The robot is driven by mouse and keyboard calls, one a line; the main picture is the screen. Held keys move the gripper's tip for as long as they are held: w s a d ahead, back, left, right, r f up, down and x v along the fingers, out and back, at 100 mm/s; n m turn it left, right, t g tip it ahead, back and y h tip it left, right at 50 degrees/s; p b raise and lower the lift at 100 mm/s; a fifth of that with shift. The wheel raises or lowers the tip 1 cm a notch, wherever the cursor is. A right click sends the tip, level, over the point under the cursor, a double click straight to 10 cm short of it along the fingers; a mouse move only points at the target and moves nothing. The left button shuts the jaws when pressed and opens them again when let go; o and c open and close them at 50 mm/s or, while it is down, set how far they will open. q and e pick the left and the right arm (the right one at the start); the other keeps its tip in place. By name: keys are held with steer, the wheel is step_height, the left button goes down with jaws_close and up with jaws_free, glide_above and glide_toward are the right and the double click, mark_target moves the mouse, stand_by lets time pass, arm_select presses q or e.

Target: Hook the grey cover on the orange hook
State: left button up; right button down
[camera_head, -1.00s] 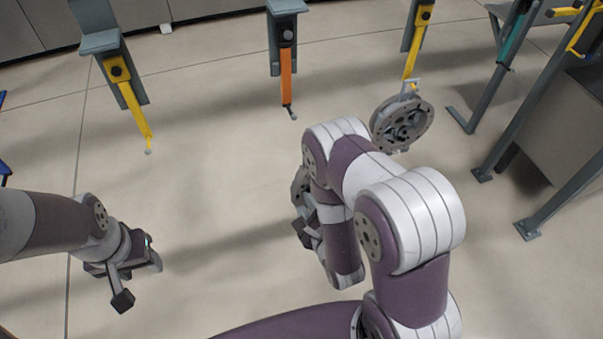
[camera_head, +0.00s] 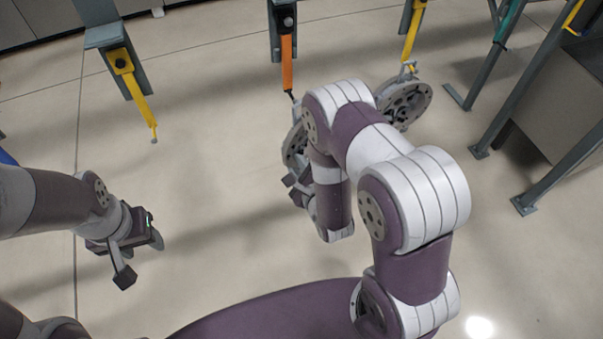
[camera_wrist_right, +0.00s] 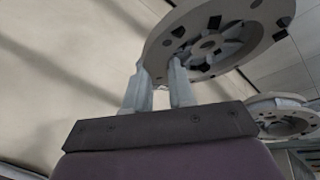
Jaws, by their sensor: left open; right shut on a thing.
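The grey cover (camera_head: 291,150), a round metal disc, is partly hidden behind my right arm in the head view. Its top lies close to the lower tip of the orange hook (camera_head: 287,66); I cannot tell whether they touch. In the right wrist view the cover (camera_wrist_right: 243,52) stands just beyond the fingers. My right gripper (camera_wrist_right: 161,82) is shut on the cover; in the head view its fingers are mostly hidden. My left gripper (camera_head: 140,258) is open and empty at the lower left, well away from the hooks.
A similar grey cover (camera_head: 405,102) hangs on the right yellow hook (camera_head: 412,38), just right of my right arm. Another yellow hook (camera_head: 139,95) hangs empty at the left. Grey posts (camera_head: 545,100) and a box-like cabinet (camera_head: 560,110) stand at the right. The floor between my arms is clear.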

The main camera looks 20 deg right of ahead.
steer(key=shift+w+a, duration=0.1)
steer(key=shift+w, duration=1.35)
steer(key=shift+b+x, duration=0.4)
steer(key=shift+x, duration=0.6)
steer(key=shift+w+f+b, duration=0.4)
steer(key=shift+w+b, duration=0.2)
steer(key=shift+b, duration=0.15)
steer(key=c, duration=0.9)
jaws_free()
steer(key=shift+o, duration=0.2)
steer(key=shift+s, duration=0.1)
